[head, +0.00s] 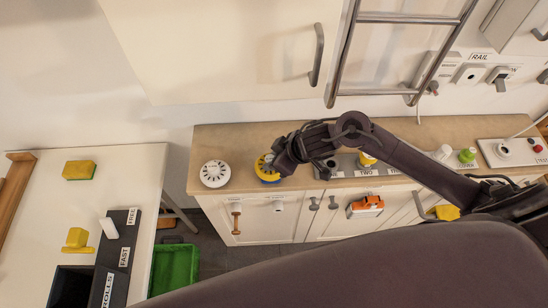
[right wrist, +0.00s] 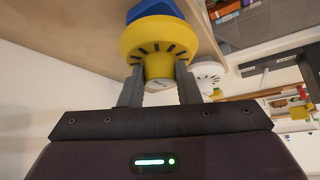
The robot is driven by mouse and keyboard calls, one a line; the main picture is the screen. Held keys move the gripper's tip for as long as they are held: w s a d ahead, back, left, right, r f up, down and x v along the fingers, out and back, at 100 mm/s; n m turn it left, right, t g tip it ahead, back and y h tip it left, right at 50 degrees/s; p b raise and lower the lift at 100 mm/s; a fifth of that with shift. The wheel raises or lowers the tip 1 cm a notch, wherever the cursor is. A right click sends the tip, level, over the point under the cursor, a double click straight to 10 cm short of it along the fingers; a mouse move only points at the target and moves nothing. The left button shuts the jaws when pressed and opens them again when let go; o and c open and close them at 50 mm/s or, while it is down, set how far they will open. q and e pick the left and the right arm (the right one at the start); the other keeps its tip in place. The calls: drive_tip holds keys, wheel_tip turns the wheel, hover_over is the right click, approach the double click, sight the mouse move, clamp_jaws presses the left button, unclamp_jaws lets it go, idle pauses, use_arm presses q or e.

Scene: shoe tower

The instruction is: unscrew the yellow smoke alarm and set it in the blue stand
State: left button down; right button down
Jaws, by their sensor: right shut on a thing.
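The yellow smoke alarm (head: 263,163) is at the front left part of the wooden counter, and it shows large in the right wrist view (right wrist: 150,38). My right gripper (right wrist: 160,88) is shut on the alarm's narrow yellow centre, with one finger on each side. A blue part (right wrist: 152,10) shows directly behind the alarm's wide rim; it looks like the blue stand, mostly hidden. I cannot tell whether the two are seated together. My left gripper is not in view.
A white smoke alarm (head: 215,173) is on the wooden counter (head: 232,141) just left of the yellow one. A grey panel (head: 343,162) with fixtures lies to the right, under my right arm. A white table (head: 125,170) with yellow sponges stands at the left.

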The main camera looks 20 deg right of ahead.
drive_tip(key=shift+p, duration=0.35)
drive_tip(key=shift+f+b, duration=0.9)
drive_tip(key=shift+f, duration=0.35)
drive_tip(key=c, duration=1)
unclamp_jaws()
drive_tip(key=shift+r, duration=0.1)
drive_tip(key=v, duration=0.7)
drive_tip(key=shift+s+d+r, duration=0.15)
drive_tip(key=shift+s+r, duration=0.05)
drive_tip(key=shift+r, duration=0.05)
